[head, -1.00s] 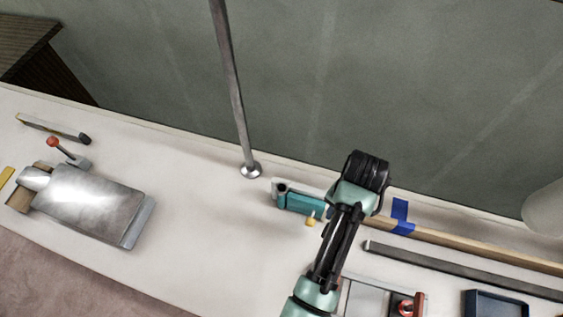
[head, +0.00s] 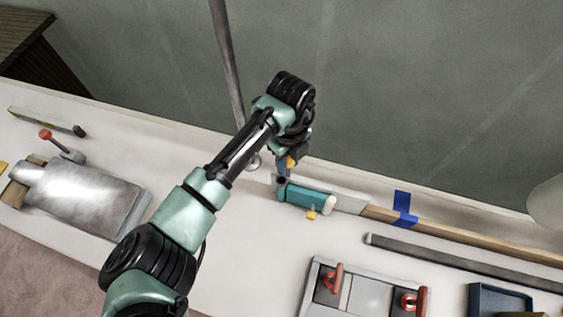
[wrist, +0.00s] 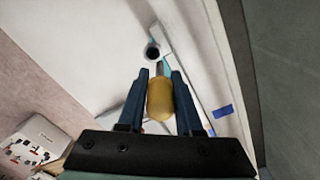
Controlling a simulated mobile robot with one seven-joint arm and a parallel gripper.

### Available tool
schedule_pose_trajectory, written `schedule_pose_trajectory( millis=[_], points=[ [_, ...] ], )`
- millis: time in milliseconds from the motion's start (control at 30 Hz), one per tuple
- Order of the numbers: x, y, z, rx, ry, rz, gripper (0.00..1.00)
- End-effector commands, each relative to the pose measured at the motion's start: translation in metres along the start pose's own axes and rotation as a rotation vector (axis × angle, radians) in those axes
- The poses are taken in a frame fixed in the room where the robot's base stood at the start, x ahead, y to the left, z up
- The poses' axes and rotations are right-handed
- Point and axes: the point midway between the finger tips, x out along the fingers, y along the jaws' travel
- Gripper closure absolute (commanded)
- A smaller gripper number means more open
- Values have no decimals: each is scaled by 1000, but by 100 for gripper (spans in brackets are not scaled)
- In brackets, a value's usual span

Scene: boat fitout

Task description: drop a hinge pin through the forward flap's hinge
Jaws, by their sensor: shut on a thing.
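My gripper (head: 286,168) is shut on the hinge pin, which has a thick yellow grip (wrist: 159,100) and a thin grey shank pointing away from the wrist. In the wrist view the shank's tip lies just below a dark round hole in a pale ring, the hinge eye (wrist: 152,52). In the head view the gripper is over the left end of the teal block (head: 305,196), where the hinge eye (head: 281,184) is partly covered by the fingers. The tip appears outside the hole; its height above it is unclear.
A metal post (head: 229,70) stands close behind the gripper. A wooden strip with blue tape (head: 403,208) and a dark bar (head: 450,265) lie to the right. A panel with red handles (head: 368,292) is in front. A metal box (head: 80,195) is at left.

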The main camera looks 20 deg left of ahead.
Motion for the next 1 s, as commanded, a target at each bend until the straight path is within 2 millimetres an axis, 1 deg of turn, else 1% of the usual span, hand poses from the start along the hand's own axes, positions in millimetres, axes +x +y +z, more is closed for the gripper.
schedule_pose_trajectory(
  millis=[33,100,200,467,1000],
  points=[
    [2,6,4,15,-1,-1,100],
    [3,11,6,33,-1,-1,100],
    [5,13,7,45,-1,-2,100],
    [14,13,7,45,-1,-1,100],
    [46,13,6,43,0,-1,100]
  ],
)
